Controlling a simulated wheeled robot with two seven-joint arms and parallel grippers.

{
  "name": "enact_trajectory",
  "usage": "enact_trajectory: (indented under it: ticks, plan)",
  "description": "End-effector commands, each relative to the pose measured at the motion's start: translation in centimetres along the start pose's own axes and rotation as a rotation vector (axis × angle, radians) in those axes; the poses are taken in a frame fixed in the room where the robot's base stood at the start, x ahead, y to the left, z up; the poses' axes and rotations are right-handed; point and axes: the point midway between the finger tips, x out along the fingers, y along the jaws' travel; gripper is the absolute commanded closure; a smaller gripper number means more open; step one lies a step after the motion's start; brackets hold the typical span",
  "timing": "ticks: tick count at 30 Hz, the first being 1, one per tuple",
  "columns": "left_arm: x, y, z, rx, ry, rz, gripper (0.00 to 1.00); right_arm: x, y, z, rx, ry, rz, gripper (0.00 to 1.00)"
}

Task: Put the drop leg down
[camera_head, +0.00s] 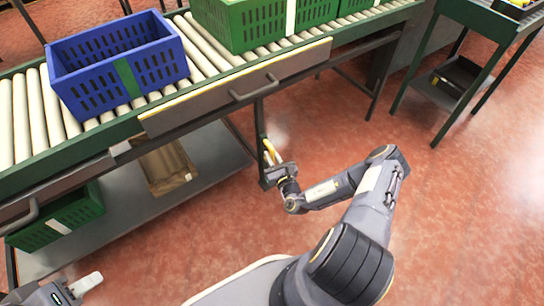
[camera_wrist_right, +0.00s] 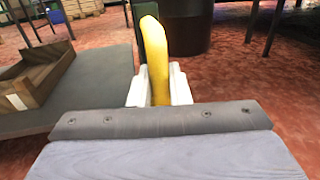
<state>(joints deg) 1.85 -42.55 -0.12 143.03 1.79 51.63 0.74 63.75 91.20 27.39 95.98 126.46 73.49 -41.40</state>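The drop leg (camera_head: 260,118) is a dark green bar hanging near-vertical below the front edge of the conveyor frame in the head view. It has a yellow part at my right gripper (camera_head: 270,156). In the right wrist view this yellow bar (camera_wrist_right: 155,50) stands upright between the two white fingertips (camera_wrist_right: 160,88), which appear closed against both its sides. The bar's lower end is hidden by the gripper. My left gripper (camera_head: 86,284) is at the bottom left of the head view, away from the leg. Its white fingertips show, but their gap is unclear.
A blue crate (camera_head: 119,62) and a green crate (camera_head: 240,22) stand on the roller conveyor (camera_head: 38,110). A grey lower shelf (camera_head: 130,220) holds a wooden box (camera_head: 165,168) and another green crate (camera_head: 62,222). Red floor to the right is clear up to a green stand (camera_head: 415,65).

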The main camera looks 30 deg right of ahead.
Motion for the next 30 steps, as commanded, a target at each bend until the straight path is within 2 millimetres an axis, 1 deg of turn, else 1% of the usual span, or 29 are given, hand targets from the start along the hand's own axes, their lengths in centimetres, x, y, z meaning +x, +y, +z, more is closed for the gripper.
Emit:
enact_trajectory:
  ticks: [7,9,11,15,18,28,29,30]
  plan:
    - [0.0,0.0,0.0,0.0,0.0,0.0,0.64,0.0,0.0,0.0,0.0,0.0,0.0,1.0]
    - [0.1,0.0,0.0,0.0,0.0,0.0,0.64,0.0,0.0,-0.3,0.0,0.0,0.0,1.0]
    - [0.3,-0.1,0.1,0.0,0.0,0.0,0.64,0.0,0.1,-1.1,0.0,0.001,-0.001,1.0]
    - [0.9,-0.4,0.4,0.0,0.0,0.0,0.64,-0.1,0.0,-3.9,-0.002,0.002,-0.002,1.0]
    - [1.1,-0.5,0.6,0.0,0.0,0.0,0.64,0.0,0.0,-5.1,-0.002,0.002,-0.001,1.0]
    - [1.1,-0.5,0.6,0.0,0.0,0.0,0.64,-0.1,0.0,-5.5,-0.002,0.008,-0.001,1.0]
    - [1.1,-0.5,0.6,0.0,0.0,0.0,0.64,-0.1,0.0,-5.6,-0.002,0.008,0.0,0.8]
    - [1.1,-0.5,0.6,0.0,0.0,0.0,0.64,-0.1,0.0,-5.5,-0.002,0.008,0.0,0.75]
